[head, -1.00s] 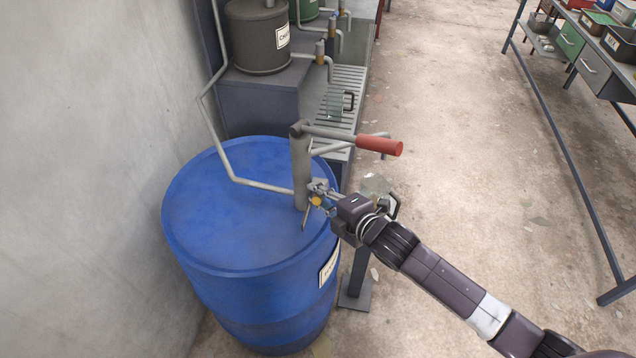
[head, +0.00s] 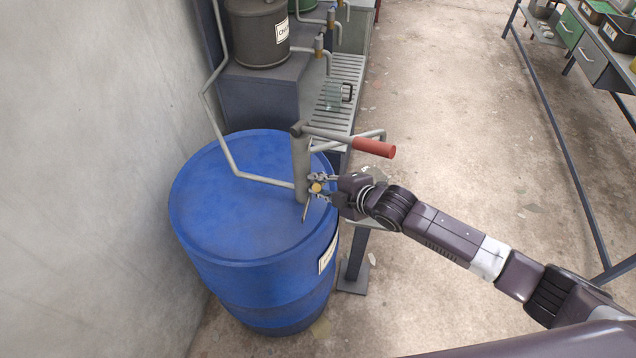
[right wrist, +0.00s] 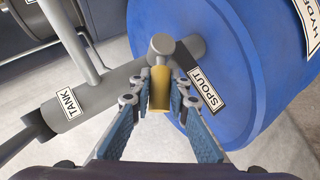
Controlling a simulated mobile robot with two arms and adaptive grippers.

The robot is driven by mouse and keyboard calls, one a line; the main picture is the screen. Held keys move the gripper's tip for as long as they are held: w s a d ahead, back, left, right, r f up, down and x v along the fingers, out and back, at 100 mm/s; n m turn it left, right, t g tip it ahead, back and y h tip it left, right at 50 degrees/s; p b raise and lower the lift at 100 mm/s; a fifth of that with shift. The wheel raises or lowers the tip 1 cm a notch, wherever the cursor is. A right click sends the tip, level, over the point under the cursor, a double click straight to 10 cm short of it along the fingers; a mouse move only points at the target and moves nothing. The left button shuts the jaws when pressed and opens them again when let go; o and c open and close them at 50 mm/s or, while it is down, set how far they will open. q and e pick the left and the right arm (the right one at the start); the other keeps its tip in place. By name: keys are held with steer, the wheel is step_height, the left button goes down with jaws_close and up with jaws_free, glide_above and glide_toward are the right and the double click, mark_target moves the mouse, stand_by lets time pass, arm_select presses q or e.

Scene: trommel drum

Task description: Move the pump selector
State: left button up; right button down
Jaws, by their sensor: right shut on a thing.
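The pump (head: 302,165) is a grey upright column with a red-handled lever (head: 374,148), standing on the blue drum (head: 240,200). The selector (head: 316,188) is a small brass knob on the side of the pump; it also shows in the right wrist view (right wrist: 160,90). There a TANK label (right wrist: 68,103) is on the left and a SPOUT label (right wrist: 205,88) on the right. My right gripper (head: 317,187) is shut on the selector, with one finger on each side of the brass knob. My left gripper is out of view.
A pipe (head: 230,150) runs from the pump to the wall side. Behind the drum, a slatted rack (head: 346,95) holds a glass jug (head: 333,94). A dark canister (head: 258,32) stands left of it. A workbench (head: 560,110) is far right.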

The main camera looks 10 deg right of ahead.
steer(key=c, duration=1.8)
jaws_free()
steer(key=shift+s+f+t+b, duration=0.1)
steer(key=shift+f+t+b, duration=0.2)
steer(key=shift+b, duration=0.25)
steer(key=f+n+t+b, duration=0.1)
steer(key=b, duration=0.4)
steer(key=f+n+t+b, duration=0.1)
steer(key=t+b, duration=0.1)
steer(key=b, duration=0.3)
steer(key=f+n+t+b, duration=0.1)
steer(key=t+b, duration=0.1)
steer(key=b, duration=0.4)
steer(key=shift+s+a+f+n, duration=0.1)
steer(key=shift+s+a+n, duration=0.05)
steer(key=shift+s+n, duration=0.2)
steer(key=r+v, duration=0.1)
steer(key=v, duration=0.6)
steer(key=s+d+f+m+g+h, duration=0.1)
steer(key=d+f+m, duration=0.2)
steer(key=f, duration=0.7)
steer(key=s+d+f+m+g+h+p, duration=0.1)
steer(key=d+f+m, duration=0.3)
steer(key=f, duration=0.6)
steer(key=s+d+f+m+g+h+p, duration=0.1)
steer(key=s+d+f+m+g+h, duration=0.2)
steer(key=f, duration=0.8)
steer(key=shift+d+f+m, duration=0.1)
steer(key=shift+d+m, duration=0.45)
steer(key=shift+d, duration=0.6)
